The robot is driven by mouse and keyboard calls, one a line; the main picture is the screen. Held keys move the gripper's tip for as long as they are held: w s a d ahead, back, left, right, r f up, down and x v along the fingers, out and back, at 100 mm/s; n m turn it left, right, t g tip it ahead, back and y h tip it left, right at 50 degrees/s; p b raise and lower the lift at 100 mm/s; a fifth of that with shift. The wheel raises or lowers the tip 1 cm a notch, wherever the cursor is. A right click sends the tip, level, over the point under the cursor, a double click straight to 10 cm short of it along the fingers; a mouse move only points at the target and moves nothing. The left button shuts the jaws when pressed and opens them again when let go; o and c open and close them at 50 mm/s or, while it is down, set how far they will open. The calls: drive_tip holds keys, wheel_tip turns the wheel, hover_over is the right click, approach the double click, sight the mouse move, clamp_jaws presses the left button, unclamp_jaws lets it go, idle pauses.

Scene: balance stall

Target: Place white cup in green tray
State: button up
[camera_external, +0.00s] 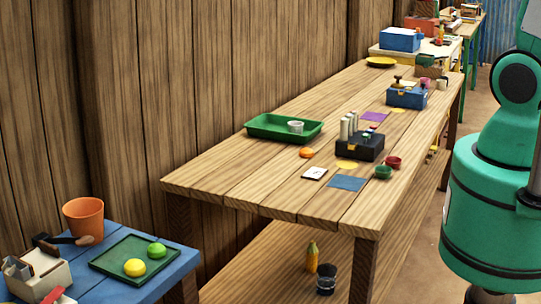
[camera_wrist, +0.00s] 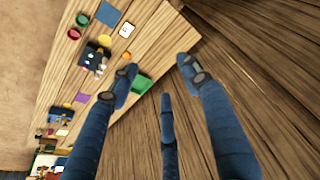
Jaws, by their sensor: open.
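The small white cup (camera_external: 295,127) stands upright inside the green tray (camera_external: 262,133), toward its right end. The tray lies on the long wooden table, along its wall side. My gripper (camera_wrist: 160,75) shows only in the wrist view, with its blue fingers spread open and nothing between them. In that view the green tray (camera_wrist: 145,84) shows beyond the fingers, partly hidden by one of them. I cannot make out the cup there. My gripper is apart from the tray.
An orange fruit (camera_external: 306,153), a dark box with cylinders (camera_external: 360,148), a blue square (camera_external: 346,183) and small red (camera_external: 393,162) and green (camera_external: 383,172) bowls share the wooden table (camera_external: 240,180). A plank wall (camera_external: 225,60) rises behind it. A blue table (camera_external: 180,262) stands at front left.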

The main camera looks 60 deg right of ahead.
drive_tip(key=s+a+f, duration=0.1)
drive_tip(key=s+a, duration=0.2)
drive_tip(key=s, duration=0.4)
drive_tip(key=s+a+f+n+t, duration=0.1)
drive_tip(key=s+a, duration=0.2)
drive_tip(key=s, duration=0.4)
drive_tip(key=s+a+f, duration=0.1)
drive_tip(key=s+a, duration=0.2)
drive_tip(key=s, duration=0.3)
drive_tip(key=shift+s+t+y, duration=0.3)
drive_tip(key=shift+s, duration=0.1)
drive_tip(key=shift+f, duration=0.1)
wheel_tip(320, 180, down, 8)
drive_tip(key=b, duration=0.8)
drive_tip(key=shift+r, duration=0.2)
